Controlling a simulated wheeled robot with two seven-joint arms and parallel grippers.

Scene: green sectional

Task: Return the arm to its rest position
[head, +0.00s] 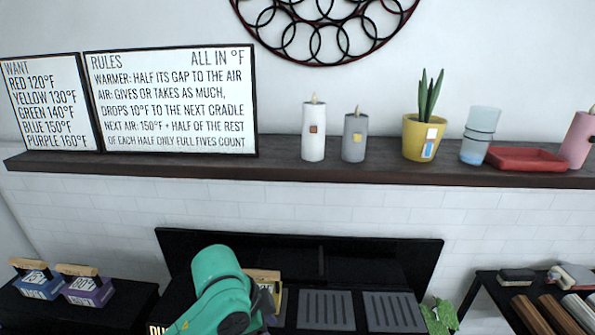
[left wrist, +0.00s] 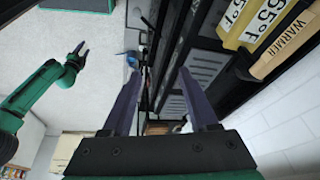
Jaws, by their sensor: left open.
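My left arm (head: 220,290) rises green at the bottom centre of the head view, in front of the dark bench; its gripper is hidden there. In the left wrist view my left gripper (left wrist: 159,75) is open, with its two purple fingers apart and nothing visible between them. A yellow block (left wrist: 245,22) with 65°F labels and a wooden bar marked WARMER (left wrist: 285,45) lies to the right of the fingers, apart from them.
Two signs (head: 170,100) stand on the mantel (head: 300,172) with candles, a plant pot and a red tray (head: 527,159). Blue (head: 38,285) and purple (head: 88,290) blocks sit on a dark stand at left. Slatted grey pads (head: 326,310) lie right of my arm; a book shelf stands far right.

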